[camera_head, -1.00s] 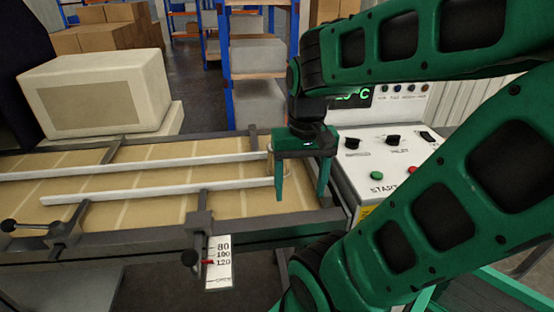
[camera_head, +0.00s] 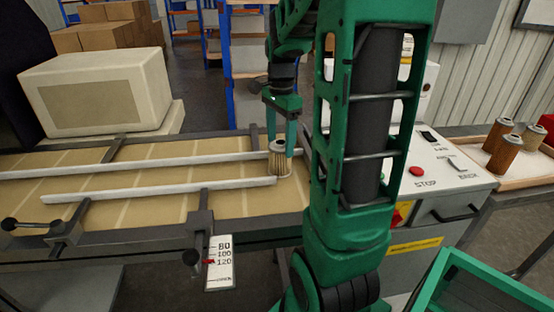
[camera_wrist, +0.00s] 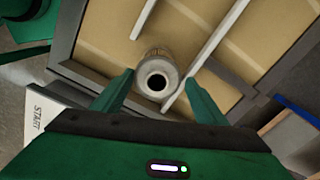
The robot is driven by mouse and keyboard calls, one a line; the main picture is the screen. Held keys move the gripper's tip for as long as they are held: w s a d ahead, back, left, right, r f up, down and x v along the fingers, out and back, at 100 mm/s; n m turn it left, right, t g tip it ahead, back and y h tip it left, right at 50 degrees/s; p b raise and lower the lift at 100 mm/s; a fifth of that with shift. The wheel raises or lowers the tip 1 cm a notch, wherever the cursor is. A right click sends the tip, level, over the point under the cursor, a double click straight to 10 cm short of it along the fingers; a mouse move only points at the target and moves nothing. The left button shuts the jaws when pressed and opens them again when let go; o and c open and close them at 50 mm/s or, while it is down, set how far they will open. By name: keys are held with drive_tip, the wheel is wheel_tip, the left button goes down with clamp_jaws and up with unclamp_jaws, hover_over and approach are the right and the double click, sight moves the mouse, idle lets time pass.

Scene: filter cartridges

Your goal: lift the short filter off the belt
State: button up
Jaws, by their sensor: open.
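The short filter (camera_head: 279,164), a pale pleated cylinder with a grey cap, stands upright on the tan belt (camera_head: 150,175) near its right end, close to the ends of the white guide rails. In the wrist view the filter (camera_wrist: 157,76) shows from above, with a dark hole in its cap. My gripper (camera_head: 281,146) is open, at the filter's top in the head view. In the wrist view my gripper (camera_wrist: 159,79) has one fingertip on each side of the cap, with gaps visible. Finger depth beside the filter is hard to tell.
White guide rails (camera_head: 160,190) run along the belt. A control panel (camera_head: 440,165) stands right of the belt, partly behind my arm. Farther right, brown cartridges (camera_head: 503,153) stand on a tray. A large cream box (camera_head: 95,92) sits behind the belt. A green-edged bin (camera_head: 470,290) is at lower right.

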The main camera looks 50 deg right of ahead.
sight(280, 161)
drive_tip(key=shift+s+f, duration=0.15)
drive_tip(key=shift+f, duration=3.6)
drive_tip(key=c, duration=0.8)
